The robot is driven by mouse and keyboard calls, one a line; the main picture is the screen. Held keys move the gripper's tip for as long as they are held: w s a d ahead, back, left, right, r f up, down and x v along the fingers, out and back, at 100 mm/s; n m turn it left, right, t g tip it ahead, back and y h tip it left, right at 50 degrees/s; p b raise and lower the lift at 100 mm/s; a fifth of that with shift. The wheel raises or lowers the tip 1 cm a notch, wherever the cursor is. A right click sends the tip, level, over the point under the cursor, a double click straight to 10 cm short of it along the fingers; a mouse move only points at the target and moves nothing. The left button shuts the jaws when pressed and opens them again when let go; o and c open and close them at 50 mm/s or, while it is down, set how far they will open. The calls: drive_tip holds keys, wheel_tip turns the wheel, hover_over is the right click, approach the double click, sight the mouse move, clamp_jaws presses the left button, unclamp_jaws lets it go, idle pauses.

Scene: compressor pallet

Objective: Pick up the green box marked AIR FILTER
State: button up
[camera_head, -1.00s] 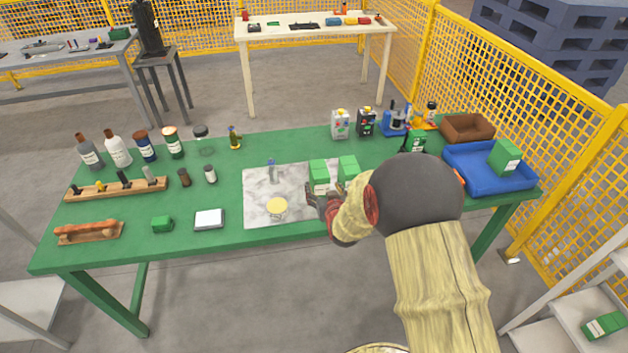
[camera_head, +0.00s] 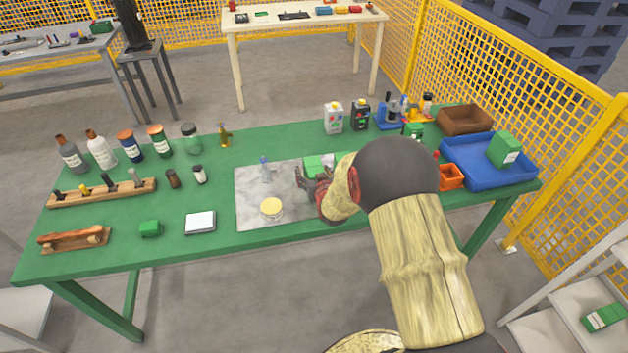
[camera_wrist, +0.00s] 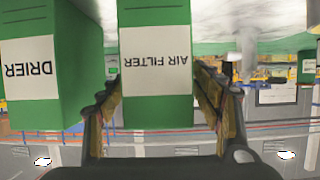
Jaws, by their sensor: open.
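The green box marked AIR FILTER (camera_wrist: 156,105) stands in the middle of the wrist view, its white label upside down there. My gripper (camera_wrist: 158,105) is open, with one finger on each side of this box; whether the fingers touch it I cannot tell. A similar green box marked DRIER (camera_wrist: 35,75) stands close on the left in the wrist view. In the head view my gripper (camera_head: 308,182) is over the grey mat (camera_head: 250,208). Green box tops (camera_head: 318,163) show just behind it, mostly hidden by my arm, and I cannot tell them apart there.
A blue tray (camera_head: 470,178) with a green box (camera_head: 503,150) stands at the right, beside an orange bin (camera_head: 450,177).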

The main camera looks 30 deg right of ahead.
drive_tip(key=shift+b+x, duration=0.55)
drive_tip(key=shift+x, duration=1.45)
drive_tip(key=shift+s, duration=0.1)
drive_tip(key=shift+c, duration=0.8)
drive_tip(key=c, duration=1.3)
drive_tip(key=shift+c, duration=0.2)
drive_tip(key=shift+r, duration=0.1)
